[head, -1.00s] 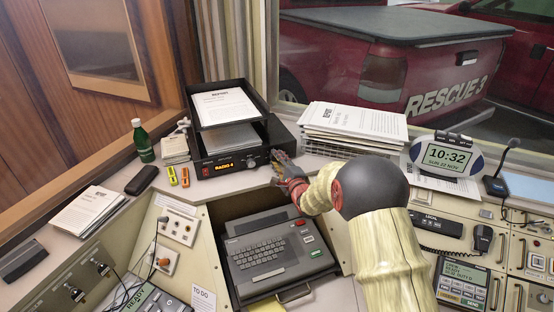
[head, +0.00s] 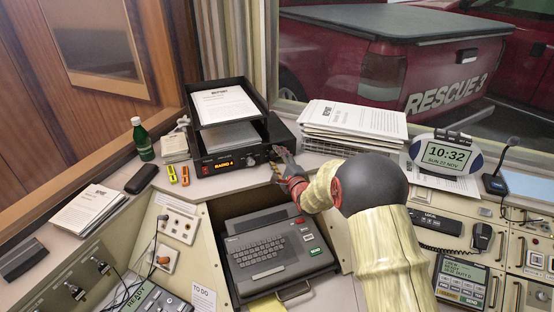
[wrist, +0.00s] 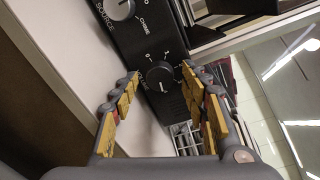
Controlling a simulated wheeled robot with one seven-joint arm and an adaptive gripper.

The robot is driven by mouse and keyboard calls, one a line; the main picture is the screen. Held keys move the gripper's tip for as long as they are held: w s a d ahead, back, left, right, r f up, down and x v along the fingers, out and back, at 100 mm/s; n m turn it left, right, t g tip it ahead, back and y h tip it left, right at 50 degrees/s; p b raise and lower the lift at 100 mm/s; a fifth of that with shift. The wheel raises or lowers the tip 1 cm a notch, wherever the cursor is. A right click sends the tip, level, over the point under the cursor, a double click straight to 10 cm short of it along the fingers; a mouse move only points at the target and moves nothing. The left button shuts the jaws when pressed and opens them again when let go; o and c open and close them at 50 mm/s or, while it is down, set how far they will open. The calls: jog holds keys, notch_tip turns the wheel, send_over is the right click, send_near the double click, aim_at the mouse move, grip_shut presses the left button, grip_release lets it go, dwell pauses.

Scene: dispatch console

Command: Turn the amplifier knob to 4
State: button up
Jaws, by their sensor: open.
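The fingers are on either side, with gaps visible. A white mark shows on the knob's lower side, but its exact setting is too small to read. A second knob, labelled SOURCE (wrist: 120,8), is at the top.
A two-level black tray (head: 232,108) with papers sits on the amplifier. A paper stack (head: 352,128) on a wire rack stands to the right. A green bottle (head: 142,140) is at left. A keyboard terminal (head: 275,250) sits in the recess below.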

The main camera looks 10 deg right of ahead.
jog(key=s+d, duration=0.2)
jog(key=s, duration=1)
jog(key=shift+r, duration=0.35)
jog(key=shift+w, duration=0.1)
jog(key=s+d+r+n+g+h, duration=0.2)
jog(key=s+r+n+g+h, duration=0.25)
jog(key=s+r+n, duration=0.65)
jog(key=s+a+n+g, duration=0.2)
jog(key=s+n+g, duration=0.1)
jog(key=s, duration=1.2)
jog(key=s+a+f+n+g+y, duration=0.1)
jog(key=s+n+g, duration=0.3)
jog(key=s, duration=1.2)
jog(key=a+n, duration=0.1)
jog(key=n, duration=0.1)
jog(key=shift+s+n, duration=0.3)
jog(key=shift+y, duration=0.25)
jog(key=shift+c, duration=0.3)
